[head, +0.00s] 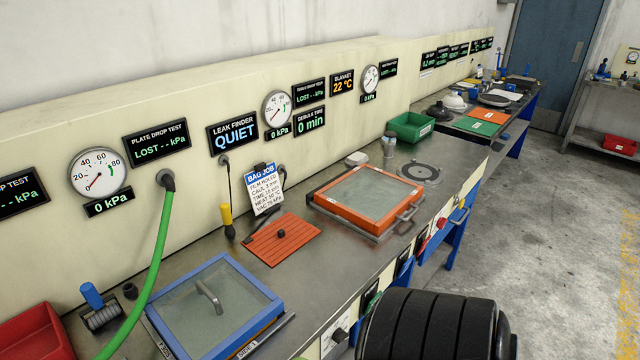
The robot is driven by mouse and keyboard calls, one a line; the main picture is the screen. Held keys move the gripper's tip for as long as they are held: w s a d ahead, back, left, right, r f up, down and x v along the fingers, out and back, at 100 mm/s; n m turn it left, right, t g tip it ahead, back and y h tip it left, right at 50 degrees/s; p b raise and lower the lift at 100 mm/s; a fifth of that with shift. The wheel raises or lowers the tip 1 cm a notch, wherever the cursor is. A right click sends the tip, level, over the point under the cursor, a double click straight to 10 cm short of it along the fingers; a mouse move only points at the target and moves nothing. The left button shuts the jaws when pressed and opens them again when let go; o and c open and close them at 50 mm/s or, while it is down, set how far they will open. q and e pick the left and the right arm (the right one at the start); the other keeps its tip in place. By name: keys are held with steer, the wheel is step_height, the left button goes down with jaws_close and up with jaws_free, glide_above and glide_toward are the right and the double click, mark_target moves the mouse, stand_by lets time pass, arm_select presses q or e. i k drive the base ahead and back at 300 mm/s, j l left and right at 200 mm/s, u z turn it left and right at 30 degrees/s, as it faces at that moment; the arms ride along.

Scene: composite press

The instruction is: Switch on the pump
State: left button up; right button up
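No part in view is plainly labelled as the pump. Along the bench's front edge are small controls: a black dial on a white plate (339,336), a dark switch box with a green part (371,301), and a red knob (422,244). Their labels are too small to read. The wall gauge (98,172) at left has a display (109,204) reading 0 kPa. The plate drop test display (156,142) reads LOST. The leak finder display (232,132) reads QUIET. Neither of my grippers is in view.
A ribbed black cylinder (428,325) hides part of the bench front at bottom right. The bench holds a blue-framed lid (160,320), a green hose (157,245), an orange plate (265,247), an orange frame (330,204) and a green bin (410,127). The floor at right is clear.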

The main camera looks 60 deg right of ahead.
mark_target(371, 303)
steer(key=z, duration=2.4)
